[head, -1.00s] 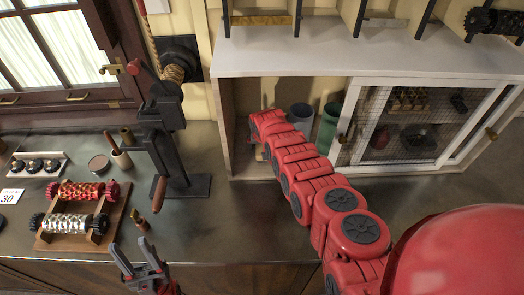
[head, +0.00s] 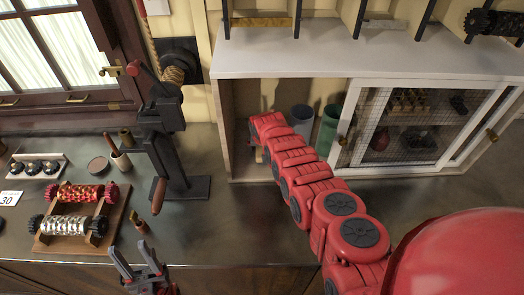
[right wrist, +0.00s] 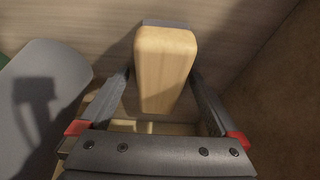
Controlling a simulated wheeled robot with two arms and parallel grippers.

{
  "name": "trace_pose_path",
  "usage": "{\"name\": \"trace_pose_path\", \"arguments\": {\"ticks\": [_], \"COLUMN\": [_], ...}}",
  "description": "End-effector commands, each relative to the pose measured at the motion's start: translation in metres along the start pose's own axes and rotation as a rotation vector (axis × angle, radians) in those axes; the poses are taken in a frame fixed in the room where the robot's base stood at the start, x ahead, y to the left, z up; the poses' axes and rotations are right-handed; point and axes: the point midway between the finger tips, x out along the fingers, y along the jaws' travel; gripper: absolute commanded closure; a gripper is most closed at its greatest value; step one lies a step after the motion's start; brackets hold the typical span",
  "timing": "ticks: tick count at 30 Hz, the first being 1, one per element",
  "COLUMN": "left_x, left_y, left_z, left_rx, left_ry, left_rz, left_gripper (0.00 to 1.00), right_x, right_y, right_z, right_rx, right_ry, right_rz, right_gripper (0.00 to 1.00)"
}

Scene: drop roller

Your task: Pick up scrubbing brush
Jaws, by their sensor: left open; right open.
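The scrubbing brush (right wrist: 165,65) shows in the right wrist view as a pale wooden block with a dark far edge; its bristles cannot be made out. My right gripper (right wrist: 162,80) is open, with one dark finger on each side of the block. I cannot tell whether either finger touches it. In the head view my red right arm reaches into the open left part of the white cabinet (head: 330,52), and its gripper is hidden there. My left gripper (head: 134,256) is open and empty above the counter's front edge.
A grey cylinder (right wrist: 45,95) stands close to the left of my right gripper. In the cabinet are a grey pot (head: 301,118) and a green pot (head: 328,128). A mesh door (head: 408,125) covers the right part. A dark press (head: 165,125) and rollers (head: 70,222) stand left.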

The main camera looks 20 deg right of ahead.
Motion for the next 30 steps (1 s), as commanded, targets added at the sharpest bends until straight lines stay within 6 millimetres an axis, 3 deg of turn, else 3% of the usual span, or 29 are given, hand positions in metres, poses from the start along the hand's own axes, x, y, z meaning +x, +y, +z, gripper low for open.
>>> {"name": "trace_pose_path", "arguments": {"ticks": [2, 16, 25, 30], "left_x": [0.0, 0.0, 0.002, 0.016], "left_y": [0.0, 0.0, 0.0, -0.001], "left_z": [0.0, 0.0, 0.0, -0.003], "left_rx": [0.0, 0.0, 0.0, 0.0], "left_ry": [0.0, 0.0, 0.0, 0.0], "left_rz": [0.0, 0.0, 0.0, 0.0], "left_gripper": [0.5, 0.5, 0.5, 0.5], "right_x": [0.0, 0.0, -0.002, -0.015], "right_y": [0.0, 0.0, 0.0, 0.0], "right_z": [0.0, 0.0, -0.001, -0.006], "right_rx": [0.0, 0.0, 0.0, 0.0], "right_ry": [0.0, 0.0, -0.001, 0.0], "right_rz": [0.0, 0.0, 0.0, 0.0], "right_gripper": [0.11, 0.96, 0.98, 0.98]}}
